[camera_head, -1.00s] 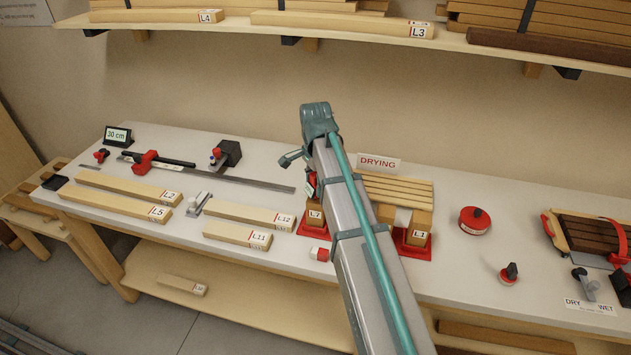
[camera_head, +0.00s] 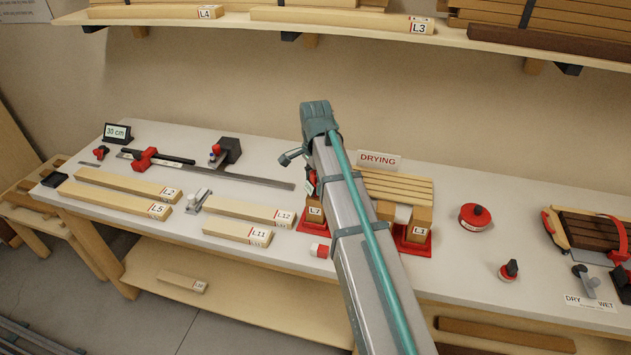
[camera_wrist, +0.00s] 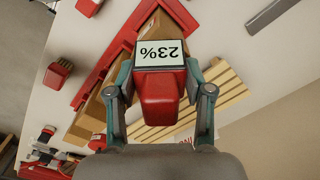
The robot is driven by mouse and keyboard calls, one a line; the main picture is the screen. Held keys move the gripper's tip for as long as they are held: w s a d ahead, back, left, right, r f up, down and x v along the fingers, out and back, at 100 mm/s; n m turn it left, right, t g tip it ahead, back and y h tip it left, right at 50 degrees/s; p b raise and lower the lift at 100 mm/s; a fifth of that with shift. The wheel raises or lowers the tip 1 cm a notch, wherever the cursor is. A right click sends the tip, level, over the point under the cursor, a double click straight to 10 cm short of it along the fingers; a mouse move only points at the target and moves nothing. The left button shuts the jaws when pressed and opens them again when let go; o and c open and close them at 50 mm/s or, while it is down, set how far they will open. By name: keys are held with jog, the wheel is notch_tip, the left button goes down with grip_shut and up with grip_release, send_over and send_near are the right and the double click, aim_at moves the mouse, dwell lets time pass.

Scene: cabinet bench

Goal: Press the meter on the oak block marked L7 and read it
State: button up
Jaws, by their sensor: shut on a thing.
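A red meter (camera_wrist: 160,98) with a pale display is between the two fingers of my gripper (camera_wrist: 160,88), which is shut on it. The display (camera_wrist: 160,53) shows 23%, upside down in the wrist view. The oak block marked L7 (camera_head: 316,212) stands on a red base on the bench, left of my arm, which hides part of it. In the wrist view the meter's display end overlaps a wooden block (camera_wrist: 163,27) on a red base. I cannot tell whether they touch. In the head view a little of the meter (camera_head: 310,186) shows beside my arm.
A block marked L1 (camera_head: 420,232) stands on another red base, right of my arm. Drying slats (camera_head: 400,187) lie behind, near a DRYING sign (camera_head: 378,161). Blocks L12 (camera_head: 245,212) and L11 (camera_head: 235,233) lie to the left. A red-and-white piece (camera_head: 319,250) sits in front of L7.

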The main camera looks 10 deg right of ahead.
jog(key=shift+f, duration=0.55)
dwell(1.6)
jog(key=shift+r, duration=0.1)
jog(key=shift+r+p, duration=2.45)
jog(key=shift+r, duration=1)
